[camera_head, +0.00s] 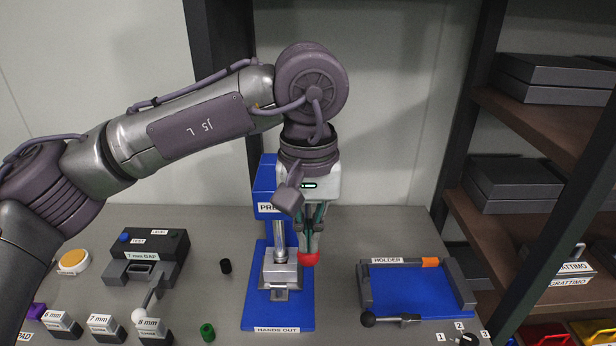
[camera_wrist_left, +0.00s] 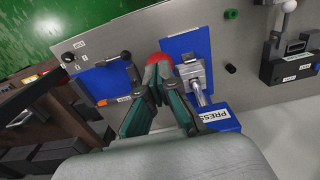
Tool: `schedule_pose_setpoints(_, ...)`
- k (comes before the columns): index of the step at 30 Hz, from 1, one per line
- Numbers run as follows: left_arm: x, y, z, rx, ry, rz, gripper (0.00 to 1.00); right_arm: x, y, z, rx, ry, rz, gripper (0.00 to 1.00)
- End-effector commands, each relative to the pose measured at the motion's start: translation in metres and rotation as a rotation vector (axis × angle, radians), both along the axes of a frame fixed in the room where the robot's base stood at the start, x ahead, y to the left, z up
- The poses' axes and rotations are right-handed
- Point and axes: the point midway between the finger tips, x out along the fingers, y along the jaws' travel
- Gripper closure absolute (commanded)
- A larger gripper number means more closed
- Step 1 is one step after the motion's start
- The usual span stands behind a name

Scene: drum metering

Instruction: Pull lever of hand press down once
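The hand press (camera_head: 267,200) is blue and labelled PRESS, with a silver ram and block over a blue base marked HANDS OUT. Its lever ends in a red knob (camera_head: 308,259), now low, to the right of the silver block. My left gripper (camera_head: 311,248) points down, with its fingertips closed in on the knob from above. In the left wrist view the two fingers (camera_wrist_left: 160,84) converge on the red knob (camera_wrist_left: 157,65), beside the press (camera_wrist_left: 186,62). The lever's rod is mostly hidden by the fingers. My right gripper is not in view.
A blue holder tray (camera_head: 415,290) with a black-knobbed handle stands right of the press. A dark gap gauge (camera_head: 147,255) stands left. A black cylinder (camera_head: 226,266) and a green one (camera_head: 207,331) stand on the grey table between. Shelves (camera_head: 540,115) rise at the right.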

Motion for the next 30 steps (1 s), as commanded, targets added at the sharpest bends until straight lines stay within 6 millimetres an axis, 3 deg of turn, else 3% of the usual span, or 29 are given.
schedule_pose_setpoints(30, -0.001, 0.000, -0.014, 0.001, 0.001, 0.001, 1.00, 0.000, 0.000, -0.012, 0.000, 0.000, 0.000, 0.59)
